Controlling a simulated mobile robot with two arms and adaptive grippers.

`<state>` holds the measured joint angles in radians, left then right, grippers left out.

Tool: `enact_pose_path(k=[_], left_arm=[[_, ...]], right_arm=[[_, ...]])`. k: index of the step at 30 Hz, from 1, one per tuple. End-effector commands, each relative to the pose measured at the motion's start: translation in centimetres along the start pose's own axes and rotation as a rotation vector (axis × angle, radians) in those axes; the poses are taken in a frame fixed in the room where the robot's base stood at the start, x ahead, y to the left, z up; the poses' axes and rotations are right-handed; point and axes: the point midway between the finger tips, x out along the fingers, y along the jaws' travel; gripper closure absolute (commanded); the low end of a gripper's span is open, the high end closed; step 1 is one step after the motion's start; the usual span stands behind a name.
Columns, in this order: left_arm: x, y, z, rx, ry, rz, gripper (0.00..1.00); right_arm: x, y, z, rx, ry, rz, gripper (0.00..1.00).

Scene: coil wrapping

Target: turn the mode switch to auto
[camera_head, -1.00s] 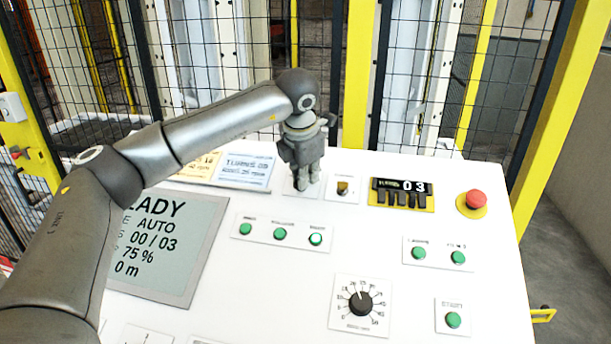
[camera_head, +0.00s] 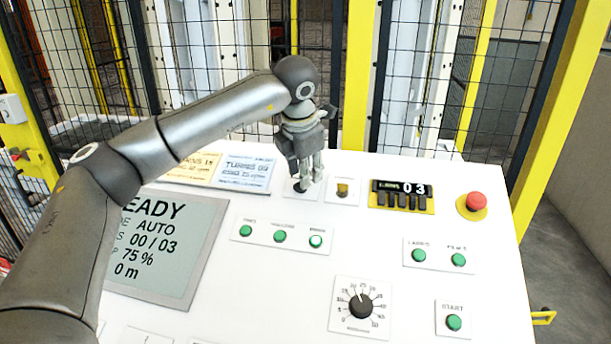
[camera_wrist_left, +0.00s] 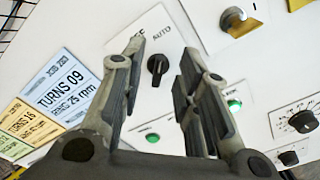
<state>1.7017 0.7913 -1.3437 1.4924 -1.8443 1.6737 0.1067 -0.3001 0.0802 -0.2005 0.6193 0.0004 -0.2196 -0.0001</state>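The mode switch is a black rotary knob (camera_head: 300,186) on a white plate at the back of the panel. In the left wrist view its knob (camera_wrist_left: 157,67) stands roughly upright in the picture, with AUTO printed to its upper right and another, partly hidden label to its left. My left gripper (camera_head: 311,179) is just above the switch, pointing down. The screen (camera_head: 160,255) reads AUTO. My right gripper is not in view.
A small switch plate (camera_head: 343,190), a counter showing 03 (camera_head: 402,194) and a red emergency button (camera_head: 475,202) lie right of the switch. Green buttons (camera_head: 280,236) and a dial (camera_head: 360,305) are in front. Setting cards (camera_head: 245,172) lie left. A mesh fence stands behind.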

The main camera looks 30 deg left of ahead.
Motion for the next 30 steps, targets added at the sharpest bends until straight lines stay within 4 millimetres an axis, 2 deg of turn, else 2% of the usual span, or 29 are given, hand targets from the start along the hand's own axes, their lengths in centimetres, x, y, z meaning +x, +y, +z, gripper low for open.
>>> enact_pose_path(k=[1,6,12,18,30], left_arm=[[-1.2,0.0,0.1,0.001,-0.004,0.001,0.7],[-5.0,0.0,0.1,0.001,-0.004,0.002,0.7],[-8.2,0.0,0.1,0.001,-0.003,0.001,0.7],[-9.4,0.0,0.0,0.001,0.0,0.0,0.7],[-9.4,0.0,0.0,0.001,0.0,0.0,0.7]], right_arm=[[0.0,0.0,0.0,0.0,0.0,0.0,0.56],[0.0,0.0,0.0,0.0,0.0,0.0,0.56],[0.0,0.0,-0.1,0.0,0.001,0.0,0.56],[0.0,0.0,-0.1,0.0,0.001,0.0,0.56],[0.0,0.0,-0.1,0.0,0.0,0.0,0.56]])
